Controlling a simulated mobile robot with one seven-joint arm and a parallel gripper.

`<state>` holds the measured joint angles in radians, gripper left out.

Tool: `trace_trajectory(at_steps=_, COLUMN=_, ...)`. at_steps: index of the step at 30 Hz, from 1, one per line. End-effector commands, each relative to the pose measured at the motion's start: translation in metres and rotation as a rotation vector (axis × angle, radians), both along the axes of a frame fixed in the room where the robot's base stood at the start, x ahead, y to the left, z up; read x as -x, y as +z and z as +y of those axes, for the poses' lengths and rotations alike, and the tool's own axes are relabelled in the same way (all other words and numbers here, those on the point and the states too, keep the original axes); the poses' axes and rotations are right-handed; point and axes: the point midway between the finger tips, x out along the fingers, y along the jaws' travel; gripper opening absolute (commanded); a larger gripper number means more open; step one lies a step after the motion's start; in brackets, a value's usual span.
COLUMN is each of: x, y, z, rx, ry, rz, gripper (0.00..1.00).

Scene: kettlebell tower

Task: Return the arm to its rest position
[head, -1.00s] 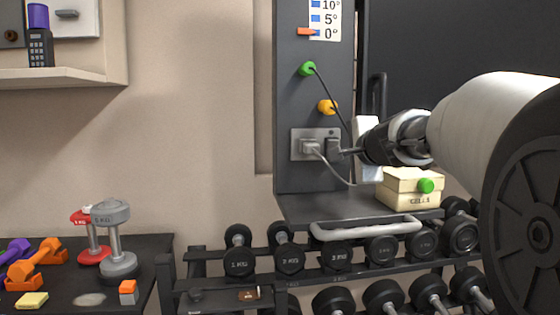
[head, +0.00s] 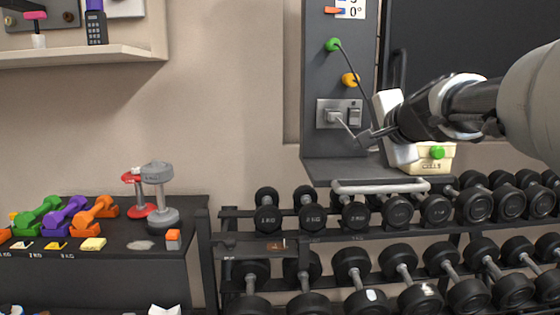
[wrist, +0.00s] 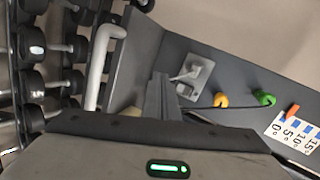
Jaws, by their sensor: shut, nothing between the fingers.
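My arm reaches in from the right edge of the head view. I cannot tell whether the fingers touch anything.
A grey platform with a white handle (head: 380,187) and a cream box (head: 436,158) lie below my gripper. Dumbbell racks (head: 350,225) fill the lower right. A dark table (head: 100,245) with coloured dumbbells stands left. Bare wall (head: 230,120) lies between.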

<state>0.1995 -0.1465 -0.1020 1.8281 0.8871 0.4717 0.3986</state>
Motion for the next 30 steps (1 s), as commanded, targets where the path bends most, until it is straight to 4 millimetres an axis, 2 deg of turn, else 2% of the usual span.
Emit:
trace_trajectory(at_steps=1, x=0.024, y=-0.011, z=0.025, rx=0.080, ry=0.079, rz=0.032, gripper=0.00)
trace_trajectory(at_steps=3, x=0.061, y=-0.035, z=0.056, rx=0.215, ry=0.200, rz=0.092, gripper=0.00)
trace_trajectory(at_steps=6, x=0.118, y=-0.075, z=0.090, rx=0.420, ry=0.375, rz=0.177, gripper=0.00)
trace_trajectory(at_steps=8, x=0.152, y=-0.101, z=0.101, rx=0.539, ry=0.473, rz=0.229, gripper=0.00)
trace_trajectory(at_steps=9, x=0.173, y=-0.118, z=0.106, rx=0.613, ry=0.534, rz=0.262, gripper=0.00)
trace_trajectory(at_steps=13, x=0.235, y=-0.168, z=0.104, rx=0.831, ry=0.698, rz=0.372, gripper=0.00)
trace_trajectory(at_steps=18, x=0.304, y=-0.226, z=0.082, rx=1.083, ry=0.878, rz=0.517, gripper=0.00)
trace_trajectory(at_steps=20, x=0.301, y=-0.188, z=0.081, rx=1.084, ry=0.877, rz=0.517, gripper=0.00)
trace_trajectory(at_steps=26, x=0.300, y=-0.123, z=0.082, rx=1.078, ry=0.873, rz=0.518, gripper=0.00)
trace_trajectory(at_steps=30, x=0.300, y=-0.066, z=0.082, rx=1.077, ry=0.872, rz=0.517, gripper=0.00)
